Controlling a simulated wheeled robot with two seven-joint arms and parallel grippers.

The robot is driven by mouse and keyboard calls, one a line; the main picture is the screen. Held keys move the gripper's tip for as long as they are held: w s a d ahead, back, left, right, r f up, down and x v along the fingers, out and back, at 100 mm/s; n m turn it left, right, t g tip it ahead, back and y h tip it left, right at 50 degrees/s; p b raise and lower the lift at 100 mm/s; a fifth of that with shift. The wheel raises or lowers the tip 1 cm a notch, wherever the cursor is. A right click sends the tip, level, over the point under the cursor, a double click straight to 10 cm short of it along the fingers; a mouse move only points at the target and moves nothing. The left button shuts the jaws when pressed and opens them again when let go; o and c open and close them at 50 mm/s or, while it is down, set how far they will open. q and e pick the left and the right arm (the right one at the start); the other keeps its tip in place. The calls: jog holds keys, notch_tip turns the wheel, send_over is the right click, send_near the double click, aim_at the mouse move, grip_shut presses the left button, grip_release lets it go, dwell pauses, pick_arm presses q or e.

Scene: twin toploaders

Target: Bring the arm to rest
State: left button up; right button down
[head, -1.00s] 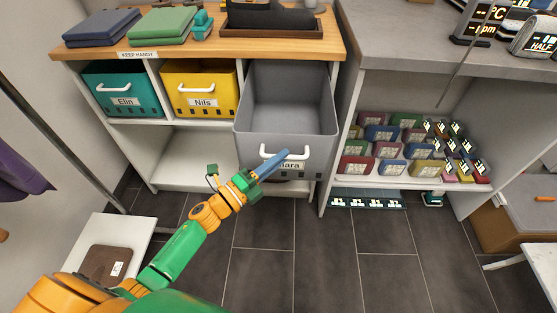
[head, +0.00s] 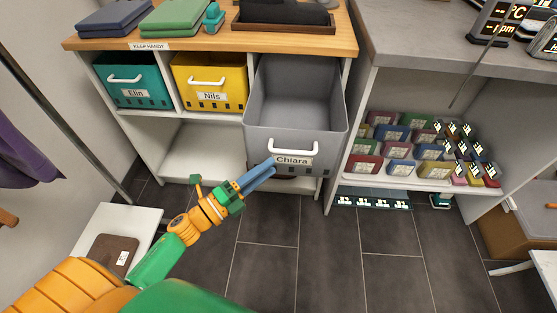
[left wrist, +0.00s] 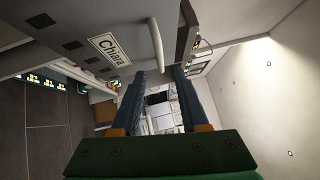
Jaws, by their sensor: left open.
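My left gripper (head: 258,177) is open and empty, just in front of and below the grey Chiara bin (head: 340,130) in the head view. Its two blue fingers also show in the left wrist view (left wrist: 158,90), apart with nothing between them. The bin is pulled out of its shelf and looks empty. Its white handle (head: 293,148) is clear of the fingers in the head view. The handle also shows in the left wrist view (left wrist: 156,44), beyond the fingertips. My right gripper is not in view.
A teal Elin bin (head: 132,92) and a yellow Nils bin (head: 210,98) sit in the shelf to the left. Small boxes fill a shelf at right. A white stand with a brown item (head: 113,252) is at lower left. The dark floor (head: 300,255) is clear.

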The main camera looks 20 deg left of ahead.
pick_arm(q)
jog(key=shift+s+a, duration=0.1)
dwell(0.3)
jog(key=s+a+f+n+g+y, duration=0.1)
jog(key=a+f+n+y, duration=0.15)
jog(key=f+n, duration=0.35)
jog(key=a+f+n+g+y, duration=0.1)
jog(key=a+f+n+y, duration=0.2)
jog(key=f, duration=0.5)
jog(key=s+d+f+n+g+y, duration=0.1)
jog(key=s+f+n+g+y, duration=0.1)
jog(key=s+f+n+g, duration=0.45)
jog(key=s+f+n+g+y, duration=0.1)
jog(key=s+f+n+y, duration=0.15)
jog(key=s+f, duration=0.7)
jog(key=s+d+f+n+g, duration=0.35)
jog(key=s+f+g, duration=0.25)
jog(key=s+f, duration=0.45)
jog(key=s+r+p, duration=0.2)
jog(key=r+p, duration=0.6)
jog(key=r, duration=0.1)
jog(key=s+r+n+p, duration=0.1)
jog(key=s+r+p, duration=0.1)
jog(key=r+p, duration=0.7)
jog(key=shift+s+r+h, duration=0.25)
jog(key=shift+r+h, duration=0.05)
